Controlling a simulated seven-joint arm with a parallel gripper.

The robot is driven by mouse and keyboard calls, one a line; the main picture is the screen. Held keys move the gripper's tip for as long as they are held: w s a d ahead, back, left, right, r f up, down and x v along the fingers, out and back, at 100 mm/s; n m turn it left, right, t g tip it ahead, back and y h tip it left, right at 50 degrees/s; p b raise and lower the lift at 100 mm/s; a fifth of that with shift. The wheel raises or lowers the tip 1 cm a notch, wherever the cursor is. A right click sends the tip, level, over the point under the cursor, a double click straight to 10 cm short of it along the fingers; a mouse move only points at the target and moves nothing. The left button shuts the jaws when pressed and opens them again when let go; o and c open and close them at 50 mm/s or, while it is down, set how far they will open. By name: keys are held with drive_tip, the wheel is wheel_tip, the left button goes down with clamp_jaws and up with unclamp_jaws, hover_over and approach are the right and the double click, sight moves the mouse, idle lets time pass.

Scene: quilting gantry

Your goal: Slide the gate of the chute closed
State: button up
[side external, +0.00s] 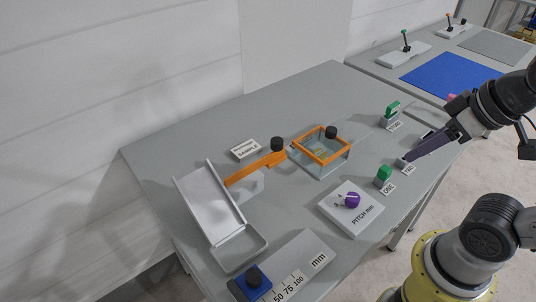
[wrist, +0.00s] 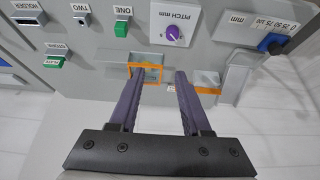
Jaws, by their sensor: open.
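The chute (side external: 207,203) is a pale, sloping trough at the left of the table in the side external view, with a shallow tray at its lower end. The gate (side external: 250,171) appears to be the orange bar with a black knob (side external: 278,144), reaching to the chute's right wall. I cannot tell how far it crosses the channel. In the wrist view the chute (wrist: 236,78) is right of my fingers, and the orange bar (wrist: 207,91) is partly hidden by the right finger. My gripper (wrist: 160,78) is open and empty, at the table's right side in the side external view (side external: 408,160), away from the bar.
A clear box with an orange frame (side external: 302,154) and black knob stands right of the bar. A purple PITCH dial (side external: 352,200), a blue slider (side external: 252,287) on a scale, and green blocks (side external: 384,175) (side external: 391,110) are nearby. The wall is behind the chute.

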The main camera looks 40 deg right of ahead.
drive_tip(key=shift+s+m, duration=0.1)
drive_tip(key=shift+m, duration=0.2)
drive_tip(key=c, duration=0.5)
drive_tip(key=shift+s+a+r+m, duration=0.1)
drive_tip(key=shift+a+m, duration=0.2)
drive_tip(key=shift+m, duration=0.2)
clamp_jaws()
drive_tip(key=w+a+r+m+g+y, duration=0.2)
drive_tip(key=w+r+m+y, duration=0.1)
drive_tip(key=w+m, duration=0.3)
drive_tip(key=w+a+r+m+g+y, duration=0.1)
drive_tip(key=w+a+r+m+y, duration=0.1)
drive_tip(key=w+m, duration=0.45)
drive_tip(key=w+d+f+m+y, duration=0.3)
drive_tip(key=w+d+f+m, duration=0.3)
drive_tip(key=w+d+f, duration=0.3)
drive_tip(key=w+d, duration=0.1)
drive_tip(key=w, duration=0.2)
drive_tip(key=shift+w+f+g+y, duration=0.3)
drive_tip(key=shift+w+f+y, duration=0.05)
drive_tip(key=shift+w+y, duration=0.05)
drive_tip(key=shift+m, duration=0.25)
